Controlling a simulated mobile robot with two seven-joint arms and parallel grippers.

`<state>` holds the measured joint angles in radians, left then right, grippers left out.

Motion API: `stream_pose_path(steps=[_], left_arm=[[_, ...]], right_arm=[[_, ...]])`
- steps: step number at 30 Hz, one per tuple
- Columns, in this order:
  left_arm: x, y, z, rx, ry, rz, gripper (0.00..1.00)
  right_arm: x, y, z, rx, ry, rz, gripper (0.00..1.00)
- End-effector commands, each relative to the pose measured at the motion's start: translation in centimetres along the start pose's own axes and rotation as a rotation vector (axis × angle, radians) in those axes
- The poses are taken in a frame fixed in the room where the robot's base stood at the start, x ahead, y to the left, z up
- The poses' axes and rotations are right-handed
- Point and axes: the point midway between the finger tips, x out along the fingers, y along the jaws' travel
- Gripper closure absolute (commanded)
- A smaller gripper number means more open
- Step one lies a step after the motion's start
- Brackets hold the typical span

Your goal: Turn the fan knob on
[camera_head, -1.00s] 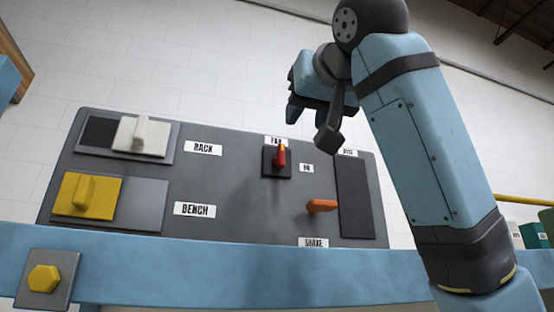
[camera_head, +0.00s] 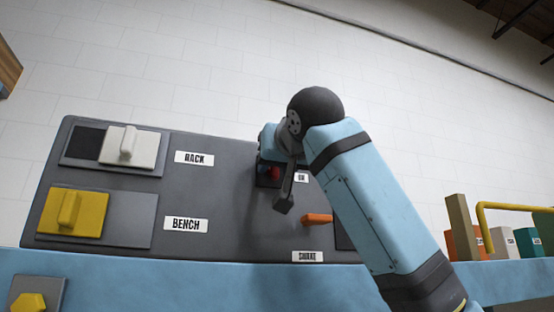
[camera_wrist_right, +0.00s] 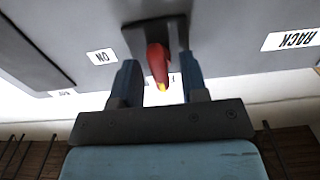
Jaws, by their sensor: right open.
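The red fan knob (camera_head: 275,173) sits on a dark square plate on the grey control panel (camera_head: 220,215). It is partly hidden by my right gripper (camera_head: 270,168) in the head view. In the right wrist view the red knob (camera_wrist_right: 157,62), with a yellow tip, stands between the two blue fingers of my open right gripper (camera_wrist_right: 158,80). A gap shows on each side of the knob near the fingertips. An ON label (camera_wrist_right: 102,56) lies beside the knob's plate. The FAN label is hidden in the head view. My left gripper is out of view.
An orange lever (camera_head: 317,218) is just below and right of the knob. A white slider (camera_head: 130,148) and a yellow slider (camera_head: 75,212) are at the panel's left. A blue beam (camera_head: 180,280) runs below. Blocks (camera_head: 502,243) and a yellow rail (camera_head: 515,207) are at right.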

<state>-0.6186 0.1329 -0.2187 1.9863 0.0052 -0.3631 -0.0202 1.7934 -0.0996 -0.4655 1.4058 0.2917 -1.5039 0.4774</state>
Motion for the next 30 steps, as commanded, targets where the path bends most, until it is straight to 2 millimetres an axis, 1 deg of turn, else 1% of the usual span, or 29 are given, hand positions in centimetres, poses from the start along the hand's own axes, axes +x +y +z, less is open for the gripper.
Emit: stream_pose_path(steps=[3,4,9,16,20,26,30], left_arm=[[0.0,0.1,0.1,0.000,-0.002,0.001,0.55],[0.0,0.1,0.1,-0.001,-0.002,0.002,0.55],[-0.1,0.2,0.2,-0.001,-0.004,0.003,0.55],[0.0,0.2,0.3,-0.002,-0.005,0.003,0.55],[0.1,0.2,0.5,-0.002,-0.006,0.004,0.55],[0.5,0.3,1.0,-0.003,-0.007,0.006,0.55],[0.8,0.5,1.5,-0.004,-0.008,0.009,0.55]], right_arm=[[0.0,0.0,0.0,0.000,0.000,0.000,0.60],[0.0,0.0,0.0,0.000,0.000,0.000,0.62],[0.0,0.0,0.0,0.000,0.000,0.000,1.00],[0.0,0.0,0.1,0.011,-0.001,-0.001,1.00],[-0.1,0.0,0.1,0.047,-0.001,-0.002,1.00],[0.0,0.0,0.2,0.163,-0.001,-0.002,1.00],[-0.1,0.0,0.2,0.282,0.000,-0.003,1.00]])
